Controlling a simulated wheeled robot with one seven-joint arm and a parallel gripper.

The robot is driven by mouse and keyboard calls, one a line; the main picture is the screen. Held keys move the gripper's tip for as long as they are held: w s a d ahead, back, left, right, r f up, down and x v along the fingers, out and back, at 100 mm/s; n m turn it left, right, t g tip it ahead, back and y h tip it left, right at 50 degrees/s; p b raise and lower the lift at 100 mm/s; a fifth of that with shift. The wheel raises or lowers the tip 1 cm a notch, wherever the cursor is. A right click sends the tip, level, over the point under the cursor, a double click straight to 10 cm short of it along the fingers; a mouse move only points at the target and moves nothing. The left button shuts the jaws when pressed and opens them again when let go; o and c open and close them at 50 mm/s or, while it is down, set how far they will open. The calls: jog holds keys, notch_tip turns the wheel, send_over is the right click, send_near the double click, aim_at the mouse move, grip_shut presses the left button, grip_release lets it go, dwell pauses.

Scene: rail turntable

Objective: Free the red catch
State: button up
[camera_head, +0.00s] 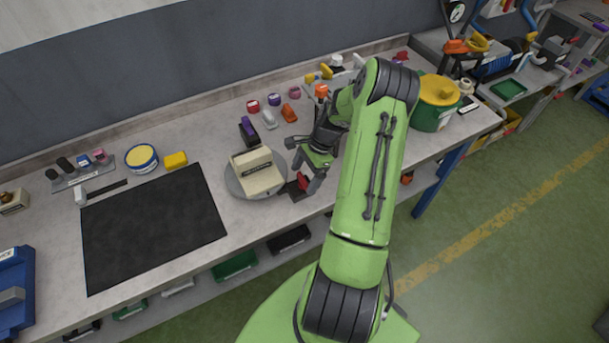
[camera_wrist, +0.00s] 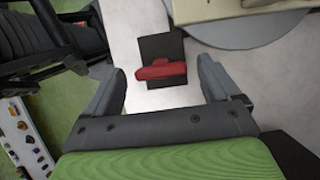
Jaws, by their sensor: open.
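The red catch (camera_wrist: 161,70) is a small red bar on a dark base plate (camera_wrist: 158,47) on the bench, beside the round grey turntable (camera_wrist: 245,31). In the head view the red catch (camera_head: 303,182) shows at the right edge of the turntable (camera_head: 235,187), partly hidden by my gripper. A cream box-like block (camera_head: 257,172) sits on the turntable. My gripper (camera_wrist: 163,88) is open, with one finger on each side of the red catch and a gap to both. My gripper (camera_head: 305,186) is low over the bench front in the head view.
A black mat (camera_head: 150,225) covers the bench to the left. Several small coloured items lie behind the turntable, including a purple-topped block (camera_head: 247,130). A green pot with a yellow lid (camera_head: 435,103) stands right of my arm. The bench's front edge is close to my gripper.

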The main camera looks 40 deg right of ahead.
jog(key=shift+w+a+f, duration=0.1)
jog(key=shift+f, duration=0.3)
jog(key=shift+c, duration=0.3)
jog(key=c, duration=1)
